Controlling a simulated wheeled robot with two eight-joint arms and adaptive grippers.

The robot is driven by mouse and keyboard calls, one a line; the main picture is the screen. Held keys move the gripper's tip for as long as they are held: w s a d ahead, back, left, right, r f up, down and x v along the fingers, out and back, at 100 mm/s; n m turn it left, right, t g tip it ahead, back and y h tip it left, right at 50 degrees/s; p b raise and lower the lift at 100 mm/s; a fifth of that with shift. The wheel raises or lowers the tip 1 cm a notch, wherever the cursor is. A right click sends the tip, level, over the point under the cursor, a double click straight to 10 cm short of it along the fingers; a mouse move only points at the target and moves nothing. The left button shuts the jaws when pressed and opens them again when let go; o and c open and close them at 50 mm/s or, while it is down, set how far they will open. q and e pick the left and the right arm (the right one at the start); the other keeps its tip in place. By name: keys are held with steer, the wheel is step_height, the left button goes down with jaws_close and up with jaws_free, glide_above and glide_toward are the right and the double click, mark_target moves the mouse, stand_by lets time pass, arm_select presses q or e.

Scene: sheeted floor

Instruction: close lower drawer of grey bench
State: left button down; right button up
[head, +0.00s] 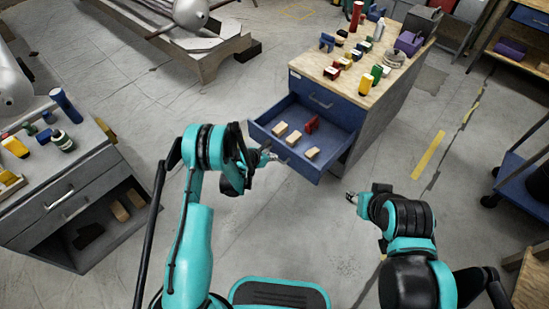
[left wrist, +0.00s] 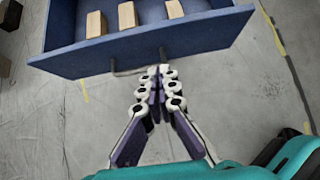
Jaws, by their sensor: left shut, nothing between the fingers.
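The open lower drawer (head: 285,152) is blue and juts from a bench (head: 372,120) with a grey side and a wooden top. Several tan wooden blocks and a red item lie inside it. The drawer front (left wrist: 210,42) and its metal handle (left wrist: 125,72) show in the left wrist view. My left gripper (head: 266,156) is shut and empty at the drawer front. In the left wrist view its fingertips (left wrist: 162,72) are close beside the handle; whether they touch is unclear. My right gripper (head: 351,197) is apart, to the right of the drawer; its fingers are too small to judge.
The upper blue drawer (head: 325,98) is closed. Bottles and coloured items stand on the wooden top. Another grey cabinet (head: 50,200) stands at left, and a blue cart (head: 525,185) at right. The floor before the open drawer is clear.

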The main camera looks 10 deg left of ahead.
mark_target(290, 151)
arm_select(q)
steer(key=b+x, duration=0.1)
steer(key=x, duration=0.2)
steer(key=b+x, duration=0.1)
steer(key=x, duration=0.2)
steer(key=w+r+b+x, duration=0.1)
steer(key=x, duration=0.2)
steer(key=shift+w+d+f, duration=0.1)
steer(key=shift+w+d, duration=0.05)
steer(key=shift+d, duration=0.35)
steer(key=shift+w+d+b, duration=0.4)
steer(key=shift+w+b, duration=0.05)
steer(key=shift+w, duration=0.15)
steer(key=shift+r, duration=0.2)
